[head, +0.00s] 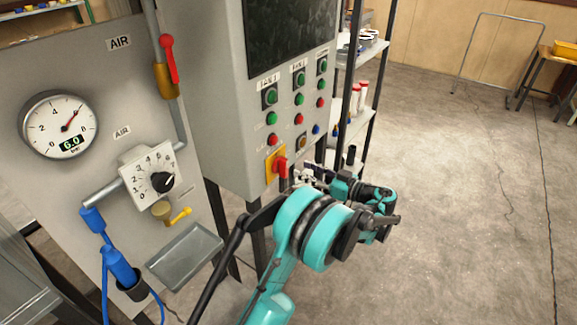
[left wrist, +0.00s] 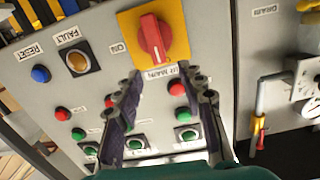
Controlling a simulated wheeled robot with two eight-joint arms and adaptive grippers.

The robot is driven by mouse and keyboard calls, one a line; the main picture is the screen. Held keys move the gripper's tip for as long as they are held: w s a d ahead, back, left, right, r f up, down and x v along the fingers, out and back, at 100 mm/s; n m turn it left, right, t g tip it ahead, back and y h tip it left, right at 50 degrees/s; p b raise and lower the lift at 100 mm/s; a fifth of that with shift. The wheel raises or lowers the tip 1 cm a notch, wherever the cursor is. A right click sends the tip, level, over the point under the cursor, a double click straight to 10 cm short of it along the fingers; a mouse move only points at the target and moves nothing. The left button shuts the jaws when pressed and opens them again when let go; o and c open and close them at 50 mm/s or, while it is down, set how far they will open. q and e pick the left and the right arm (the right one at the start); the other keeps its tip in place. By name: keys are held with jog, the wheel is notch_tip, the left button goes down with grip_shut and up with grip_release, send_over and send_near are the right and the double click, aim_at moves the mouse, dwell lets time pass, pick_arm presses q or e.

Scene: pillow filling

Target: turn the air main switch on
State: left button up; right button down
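The air main switch is a red rotary handle (head: 281,167) on a yellow plate (head: 270,162), low on the front of the grey control cabinet. In the left wrist view, which is turned upside down, the red handle (left wrist: 153,38) stands roughly vertical, slightly tilted. An ON label (left wrist: 117,48) is at its left and a partly hidden MAIN label below it. My left gripper (head: 308,178) is just right of the switch in the head view. In the left wrist view its two fingers (left wrist: 161,76) are apart and empty, with their tips short of the handle. My right gripper is not seen.
Green and red push buttons (head: 271,118) sit above the switch. On the left panel are a pressure gauge (head: 58,125), a regulator knob (head: 162,182), a red-levered valve (head: 168,60) and a tray (head: 185,255). A shelf (head: 362,95) stands behind the cabinet.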

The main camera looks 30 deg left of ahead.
aim_at(287, 162)
pick_arm(q)
jog(key=shift+n+g+y, duration=0.3)
jog(key=shift+n, duration=0.2)
jog(key=a, duration=0.2)
jog(key=a+b, duration=0.1)
jog(key=a, duration=0.2)
jog(key=w+a+b, duration=0.1)
jog(key=a, duration=0.1)
jog(key=shift+a+f, duration=0.2)
jog(key=shift+f, duration=0.05)
jog(key=shift+s, duration=0.1)
jog(key=shift+c, duration=0.3)
grip_shut()
